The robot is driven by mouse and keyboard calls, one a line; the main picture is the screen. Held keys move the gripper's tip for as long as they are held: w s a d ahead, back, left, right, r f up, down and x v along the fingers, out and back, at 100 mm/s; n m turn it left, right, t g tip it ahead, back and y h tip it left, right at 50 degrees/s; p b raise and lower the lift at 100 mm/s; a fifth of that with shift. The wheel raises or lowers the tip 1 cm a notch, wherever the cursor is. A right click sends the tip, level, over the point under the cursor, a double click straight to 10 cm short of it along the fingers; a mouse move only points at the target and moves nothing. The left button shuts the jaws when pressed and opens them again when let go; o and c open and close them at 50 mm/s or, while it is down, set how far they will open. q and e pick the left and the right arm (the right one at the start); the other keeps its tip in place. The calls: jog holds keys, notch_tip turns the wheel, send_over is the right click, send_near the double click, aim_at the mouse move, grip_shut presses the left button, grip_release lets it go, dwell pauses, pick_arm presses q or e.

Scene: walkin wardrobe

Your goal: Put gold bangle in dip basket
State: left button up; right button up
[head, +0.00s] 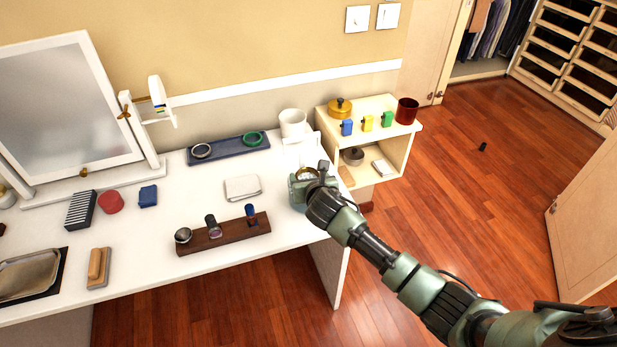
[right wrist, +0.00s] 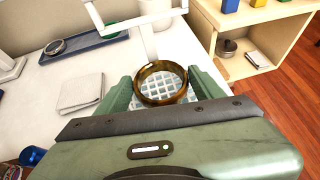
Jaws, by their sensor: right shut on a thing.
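The gold bangle (right wrist: 163,100) is between the two green fingers of my right gripper (right wrist: 161,88), which is shut on it. In the head view the right gripper (head: 308,178) is at the right end of the white table, with the bangle (head: 306,171) showing as a small gold ring. The dip basket (right wrist: 148,46) has a white upright handle and a pale grid floor, seen through and around the bangle. The bangle appears over the grid; I cannot tell the height between them. In the head view my gripper hides most of the basket. My left gripper is not in view.
A white cup (head: 293,123) and a blue tray (head: 228,149) with two rings stand behind. A folded cloth (head: 243,188) and a dark wooden stand (head: 224,234) lie left of the gripper. A low shelf unit (head: 395,155) adjoins on the right.

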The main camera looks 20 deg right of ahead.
jog(key=shift+f, duration=0.6)
jog(key=o, duration=1.4)
jog(key=shift+c, duration=0.2)
jog(key=shift+r, duration=0.2)
jog(key=v, duration=1.2)
jog(key=shift+r, duration=0.45)
jog(key=shift+a, duration=0.1)
